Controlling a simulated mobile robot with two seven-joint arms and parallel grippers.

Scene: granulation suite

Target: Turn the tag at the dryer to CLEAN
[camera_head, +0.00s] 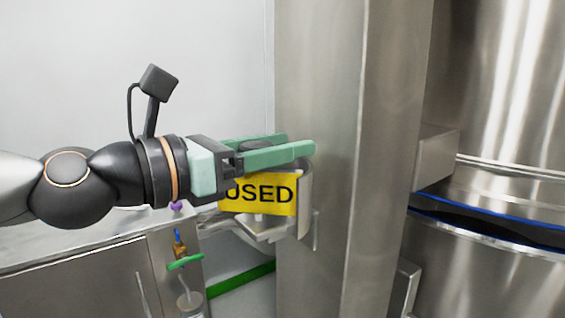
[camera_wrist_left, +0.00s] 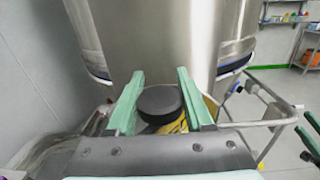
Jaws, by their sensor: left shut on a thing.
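The tag (camera_head: 258,195) is a yellow plate that reads USED in black in the head view, its left end partly behind my gripper. A round dark knob (camera_head: 256,144) sits above it. My left gripper (camera_head: 299,144) has light green fingers and is shut on the knob, one finger on each side. In the left wrist view the knob (camera_wrist_left: 160,101) lies between the fingers, with yellow of the tag (camera_wrist_left: 174,127) showing just below it. The steel dryer (camera_wrist_left: 160,40) stands behind.
A tall steel column (camera_head: 335,80) stands right beside the fingertips. A steel cabinet (camera_head: 80,280) with a green-handled valve (camera_head: 185,262) is at lower left. In the wrist view a tubular rail (camera_wrist_left: 265,118) runs at right.

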